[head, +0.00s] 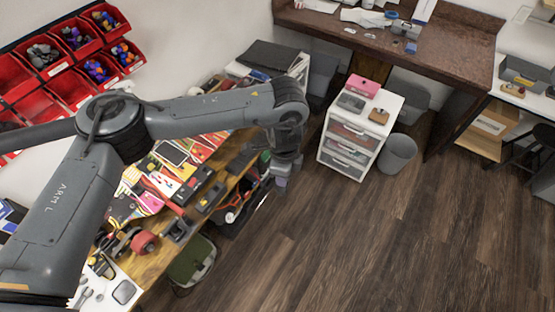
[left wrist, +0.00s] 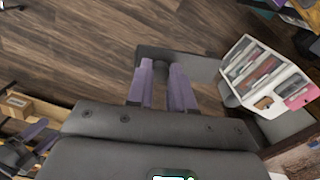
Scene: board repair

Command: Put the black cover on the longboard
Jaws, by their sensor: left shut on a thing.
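My left gripper (head: 281,182) hangs past the front edge of the workbench, over the floor side. In the left wrist view, its two purple fingers (left wrist: 162,66) are close together on a dark grey, flat piece that looks like the black cover (left wrist: 203,70). The cover is hard to make out in the head view, where my wrist blocks much of it. A colourful printed shape (head: 147,200) on the bench may be the longboard. My arm hides part of that area, so I cannot tell for sure.
The workbench is crowded with tools, and red bins (head: 68,62) hang above it. A white drawer unit (head: 345,143) with a pink box (head: 363,86) on top stands right of my gripper. A grey waste bin (head: 398,154) is beside it. The wooden floor (head: 340,240) in front is clear.

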